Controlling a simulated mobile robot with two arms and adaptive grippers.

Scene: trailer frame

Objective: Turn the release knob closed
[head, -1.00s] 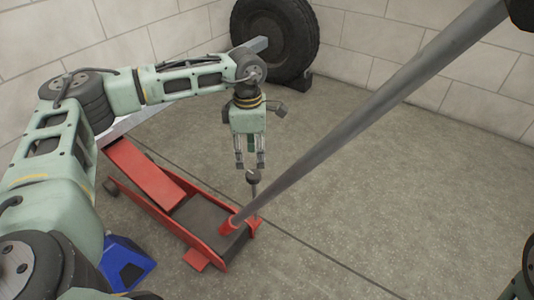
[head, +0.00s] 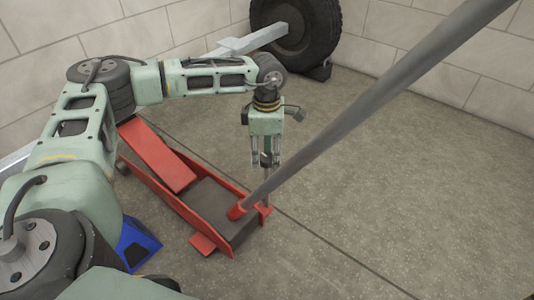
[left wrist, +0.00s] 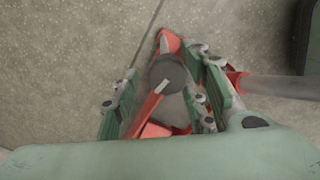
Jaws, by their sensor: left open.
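The release knob (left wrist: 168,70) is a dark grey round cap with a pale mark, at the rear end of the red floor jack (head: 160,160). In the left wrist view it lies between the two fingers of my open left gripper (left wrist: 165,88), with some gap showing on the left; contact on the right is unclear. In the head view my left gripper (head: 265,162) points straight down over the knob's thin rod (head: 267,195); the fingers hide the knob itself. My right gripper is out of view.
The jack's long grey handle (head: 370,100) slants up to the right, close beside my left gripper. A blue object (head: 138,246) lies at lower left. A tyre (head: 325,35) and a metal beam (head: 250,40) are at the back. The floor (head: 400,200) to the right is clear.

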